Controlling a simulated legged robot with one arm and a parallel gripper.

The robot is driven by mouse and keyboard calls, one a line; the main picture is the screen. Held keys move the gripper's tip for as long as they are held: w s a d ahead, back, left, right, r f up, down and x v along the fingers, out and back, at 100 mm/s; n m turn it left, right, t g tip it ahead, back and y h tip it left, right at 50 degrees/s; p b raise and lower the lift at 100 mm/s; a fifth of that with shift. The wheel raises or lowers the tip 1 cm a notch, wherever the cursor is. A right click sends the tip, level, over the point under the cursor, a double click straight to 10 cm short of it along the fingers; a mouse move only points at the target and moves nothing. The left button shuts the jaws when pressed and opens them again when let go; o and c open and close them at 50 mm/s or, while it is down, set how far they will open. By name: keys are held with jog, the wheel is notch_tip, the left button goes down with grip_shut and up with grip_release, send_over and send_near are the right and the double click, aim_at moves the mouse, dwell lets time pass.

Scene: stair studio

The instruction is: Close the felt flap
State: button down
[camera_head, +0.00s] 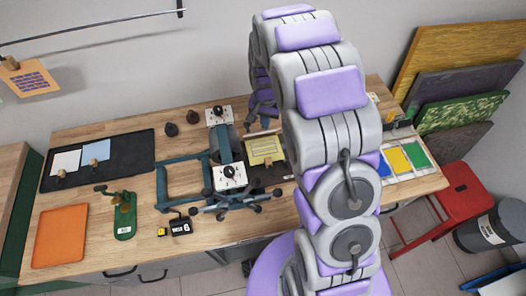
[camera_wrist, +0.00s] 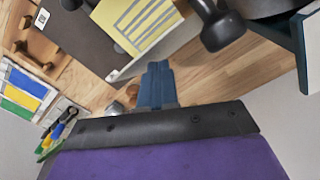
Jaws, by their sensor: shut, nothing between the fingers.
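My gripper (camera_wrist: 157,72) shows in the wrist view, its blue fingers together and empty, pointing at the near edge of a dark grey sheet. This dark sheet (camera_wrist: 88,42) looks like the felt, but I cannot tell for sure which part is the flap. A yellow card with grey stripes (camera_wrist: 135,18) lies on it. In the head view the yellow card (camera_head: 265,150) lies on the dark sheet (camera_head: 268,178) at the table's middle, beside my arm, which hides part of the area. I cannot tell whether the fingers touch the sheet.
A teal frame press (camera_head: 185,187) with dark knobs stands left of the card. A black tray (camera_head: 125,153), orange sheet (camera_head: 60,235) and green tool (camera_head: 124,215) lie farther left. Coloured pads (camera_head: 397,160) lie right of my arm. A red stool (camera_head: 465,200) stands beyond the table.

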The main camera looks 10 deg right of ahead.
aim_at(271, 155)
jog(key=shift+s+f, duration=0.2)
jog(key=shift+s, duration=0.6)
jog(key=shift+s+f, duration=0.4)
jog(key=shift+s, duration=0.25)
jog(key=shift+s+f+b, duration=0.5)
jog(key=shift+s+f, duration=0.6)
jog(key=shift+f, duration=0.15)
jog(key=shift+s+f+b, duration=0.15)
jog(key=shift+s+f, duration=0.1)
jog(key=shift+f, duration=0.4)
jog(key=shift+s+f+b, duration=0.15)
jog(key=shift+s+f, duration=0.05)
jog(key=shift+f, duration=0.4)
jog(key=shift+s+f, duration=0.45)
jog(key=shift+s, duration=0.05)
jog(key=shift+s+f, duration=0.15)
jog(key=shift+s, duration=0.1)
jog(key=shift+w+r, duration=0.4)
jog(key=shift+r, duration=0.4)
jog(key=shift+w+r+p, duration=0.15)
jog(key=shift+r+p, duration=0.4)
jog(key=shift+r, duration=0.95)
jog(key=shift+w+r+p, duration=0.15)
jog(key=shift+r+p, duration=0.4)
jog(key=shift+r, duration=0.9)
